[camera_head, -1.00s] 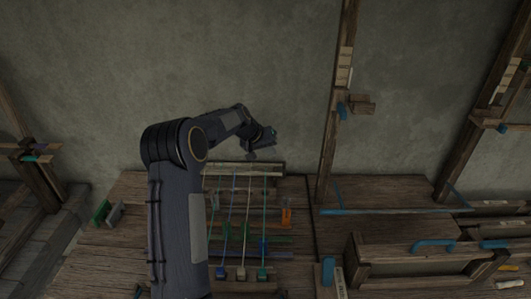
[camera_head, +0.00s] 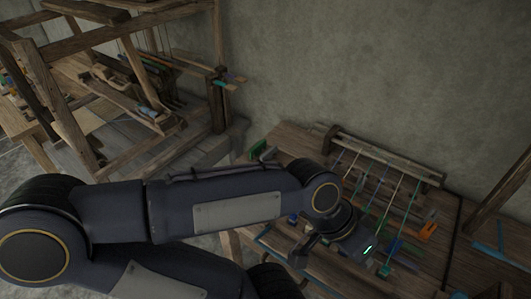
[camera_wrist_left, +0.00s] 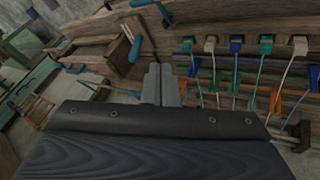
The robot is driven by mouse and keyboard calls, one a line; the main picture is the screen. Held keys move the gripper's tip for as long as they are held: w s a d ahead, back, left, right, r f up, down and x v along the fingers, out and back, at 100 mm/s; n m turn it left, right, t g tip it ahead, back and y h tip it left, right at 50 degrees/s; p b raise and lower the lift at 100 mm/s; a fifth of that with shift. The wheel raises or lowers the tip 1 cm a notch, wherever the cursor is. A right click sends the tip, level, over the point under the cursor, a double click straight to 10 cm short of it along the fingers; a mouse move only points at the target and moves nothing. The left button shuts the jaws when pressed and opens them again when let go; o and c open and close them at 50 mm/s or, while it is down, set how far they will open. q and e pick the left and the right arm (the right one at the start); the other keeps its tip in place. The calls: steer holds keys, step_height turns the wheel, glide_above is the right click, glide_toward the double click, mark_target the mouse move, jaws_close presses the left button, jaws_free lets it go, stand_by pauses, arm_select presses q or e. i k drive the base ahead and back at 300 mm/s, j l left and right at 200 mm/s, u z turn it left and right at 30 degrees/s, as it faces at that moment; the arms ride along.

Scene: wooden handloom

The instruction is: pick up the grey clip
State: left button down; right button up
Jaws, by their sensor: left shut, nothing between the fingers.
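A small grey piece (camera_head: 269,153), probably the grey clip, stands beside a green piece (camera_head: 257,149) at the far left end of the wooden loom table, in the head view. I cannot pick it out in the left wrist view. My left gripper (camera_head: 299,259) is low over the near side of the table, well apart from the grey piece and nearer to me. In the left wrist view its two grey fingers (camera_wrist_left: 161,80) are together, with nothing between them. My right gripper does not show.
Taut coloured threads run over the table (camera_head: 290,140) from a wooden beam (camera_head: 385,155). An orange clip (camera_head: 428,230) stands right of them. Another wooden frame (camera_head: 130,85) stands at the back left. A grey wall rises behind.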

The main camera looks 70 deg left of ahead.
mark_target(268, 155)
steer(key=k+j+u, duration=0.1)
steer(key=u, duration=0.35)
steer(key=k+j+u, duration=0.1)
steer(key=u, duration=0.3)
steer(key=j+u, duration=0.15)
steer(key=u, duration=1.05)
steer(key=z, duration=0.65)
steer(key=i+j+z, duration=0.1)
steer(key=j+z, duration=1.1)
steer(key=j, duration=0.85)
steer(key=k, duration=0.05)
